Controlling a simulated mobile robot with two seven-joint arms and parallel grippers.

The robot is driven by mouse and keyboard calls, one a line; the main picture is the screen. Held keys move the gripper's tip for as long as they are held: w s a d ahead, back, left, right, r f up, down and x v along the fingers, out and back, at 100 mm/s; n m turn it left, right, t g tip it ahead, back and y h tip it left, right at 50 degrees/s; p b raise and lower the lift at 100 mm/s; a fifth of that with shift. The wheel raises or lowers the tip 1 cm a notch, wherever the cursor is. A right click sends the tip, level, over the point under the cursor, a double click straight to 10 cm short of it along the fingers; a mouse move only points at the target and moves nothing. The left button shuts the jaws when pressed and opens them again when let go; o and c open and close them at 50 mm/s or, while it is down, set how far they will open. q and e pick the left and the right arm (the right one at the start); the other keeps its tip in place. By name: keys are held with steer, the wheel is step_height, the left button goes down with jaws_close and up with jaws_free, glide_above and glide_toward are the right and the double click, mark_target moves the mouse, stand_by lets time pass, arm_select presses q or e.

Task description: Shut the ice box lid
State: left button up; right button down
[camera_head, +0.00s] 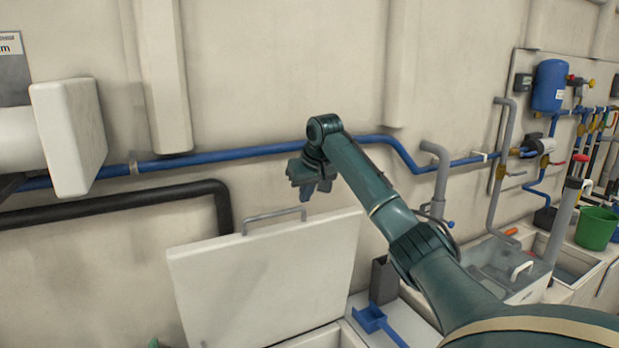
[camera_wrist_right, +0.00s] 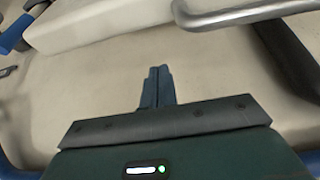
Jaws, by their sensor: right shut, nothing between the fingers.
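The ice box lid (camera_head: 265,280) is a white panel standing raised, with a grey bar handle (camera_head: 273,215) along its top edge. Part of the white box rim (camera_head: 320,338) shows below it at the bottom of the head view. My right gripper (camera_head: 307,192) is shut and empty, above and a little right of the handle. In the right wrist view its closed fingertips (camera_wrist_right: 158,75) point at a pale surface, and a grey bar (camera_wrist_right: 245,14) crosses the top right. I cannot tell whether the gripper touches the lid. My left gripper is not in view.
A blue pipe (camera_head: 240,152) and a black pipe (camera_head: 120,205) run along the wall behind. A blue scoop (camera_head: 370,318) lies right of the lid. A green bucket (camera_head: 596,228) and a blue tank (camera_head: 550,86) are at the far right. A white block (camera_head: 73,137) juts out at left.

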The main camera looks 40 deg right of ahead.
steer(key=shift+s+a+f+p, duration=0.15)
steer(key=shift+s+a+f, duration=0.05)
steer(key=shift+s+f, duration=0.4)
steer(key=shift+s+a+f+p, duration=0.15)
steer(key=shift+s+f, duration=0.4)
steer(key=shift+s, duration=0.05)
steer(key=shift+s+a, duration=0.1)
steer(key=shift+s, duration=0.15)
steer(key=shift+f, duration=0.1)
